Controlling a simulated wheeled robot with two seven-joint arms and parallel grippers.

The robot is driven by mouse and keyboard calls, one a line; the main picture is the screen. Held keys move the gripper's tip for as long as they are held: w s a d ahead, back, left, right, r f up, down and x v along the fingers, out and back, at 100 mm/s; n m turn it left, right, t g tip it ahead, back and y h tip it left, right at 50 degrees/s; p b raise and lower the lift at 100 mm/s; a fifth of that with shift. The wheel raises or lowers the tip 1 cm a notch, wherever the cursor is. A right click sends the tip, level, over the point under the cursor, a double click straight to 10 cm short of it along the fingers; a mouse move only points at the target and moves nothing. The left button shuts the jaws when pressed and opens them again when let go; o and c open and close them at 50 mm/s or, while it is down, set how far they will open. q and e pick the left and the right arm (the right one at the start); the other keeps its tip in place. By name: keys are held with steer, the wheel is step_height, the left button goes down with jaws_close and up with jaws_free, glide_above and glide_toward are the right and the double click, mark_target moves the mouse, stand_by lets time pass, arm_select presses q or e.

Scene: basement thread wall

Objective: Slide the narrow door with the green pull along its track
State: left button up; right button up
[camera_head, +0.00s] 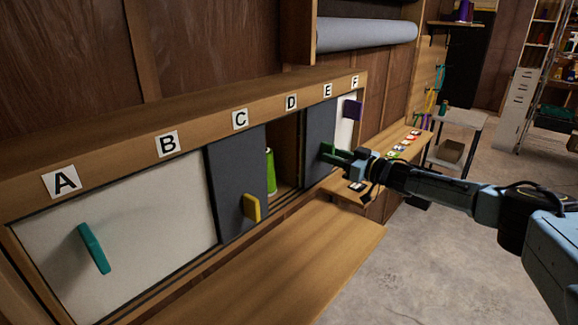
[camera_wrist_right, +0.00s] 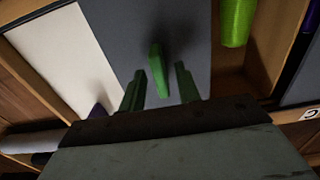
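The narrow dark grey door (camera_head: 318,131) stands under the letter E. It also shows in the right wrist view (camera_wrist_right: 125,35). Its green pull (camera_wrist_right: 158,70) sticks out from the door face. My right gripper (camera_head: 341,155) is at this pull. In the right wrist view, the two fingers (camera_wrist_right: 160,88) stand apart, one on each side of the pull, with gaps visible. The gripper is open. In the head view the fingers and the pull overlap, so contact cannot be told there. My left gripper is not in view.
Another dark door (camera_head: 234,180) with a yellow pull (camera_head: 251,207) stands under C. A white door (camera_head: 120,230) has a teal pull (camera_head: 93,248). A green spool (camera_head: 271,170) stands in the opening under D. A purple pull (camera_head: 352,109) is under F. A wooden ledge (camera_head: 290,260) lies below.

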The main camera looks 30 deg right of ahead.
steer(key=p+v, duration=0.2)
steer(key=v, duration=0.4)
steer(key=shift+s+d, duration=0.15)
steer(key=shift+s, duration=0.2)
